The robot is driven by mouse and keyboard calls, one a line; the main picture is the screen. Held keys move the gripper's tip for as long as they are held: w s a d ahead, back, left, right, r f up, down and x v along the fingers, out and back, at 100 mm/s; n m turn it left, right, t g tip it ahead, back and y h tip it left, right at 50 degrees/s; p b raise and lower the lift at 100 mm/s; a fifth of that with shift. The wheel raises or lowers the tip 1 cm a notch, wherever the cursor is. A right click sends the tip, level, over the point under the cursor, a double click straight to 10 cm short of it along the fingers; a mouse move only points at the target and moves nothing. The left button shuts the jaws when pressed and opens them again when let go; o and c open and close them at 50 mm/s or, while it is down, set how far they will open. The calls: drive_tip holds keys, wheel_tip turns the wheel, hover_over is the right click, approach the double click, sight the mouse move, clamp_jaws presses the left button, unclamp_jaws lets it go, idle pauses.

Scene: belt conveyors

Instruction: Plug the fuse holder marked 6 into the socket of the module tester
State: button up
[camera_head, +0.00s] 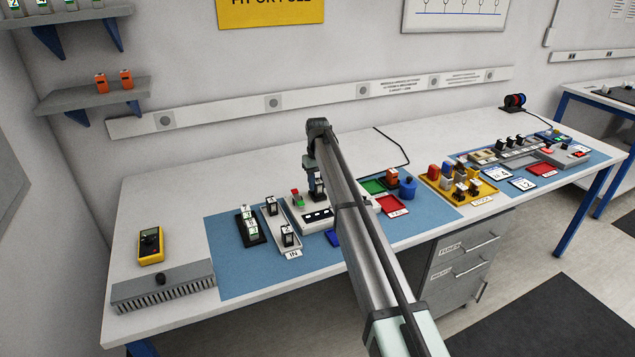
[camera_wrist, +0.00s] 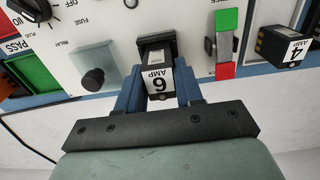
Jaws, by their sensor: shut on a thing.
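The fuse holder marked 6 (camera_wrist: 157,80) is black with a white "6 AMP" label, upside down in the wrist view. My gripper (camera_wrist: 158,92) is shut on it, with a blue finger on each side. Its far end meets a dark rectangular piece at the face of the white module tester (camera_wrist: 115,25). I cannot tell whether it is in the socket or just in front of it. In the head view my gripper (camera_head: 316,184) is low over the tester (camera_head: 297,217), and my arm hides part of it.
The tester has a dark knob (camera_wrist: 32,8) and a green and red slider (camera_wrist: 225,42). A fuse holder marked 4 (camera_wrist: 285,46) is at the right. In the head view, the IN tray (camera_head: 287,252) stands left of the tester and a red tray (camera_head: 392,204) to the right.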

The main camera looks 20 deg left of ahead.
drive_tip(key=shift+f, duration=0.4)
idle(0.4)
drive_tip(key=o, duration=1.1)
drive_tip(key=o, duration=0.5)
drive_tip(key=shift+c, duration=0.2)
drive_tip(key=shift+r, duration=0.1)
drive_tip(key=shift+r, duration=3.65)
drive_tip(key=shift+d, duration=0.1)
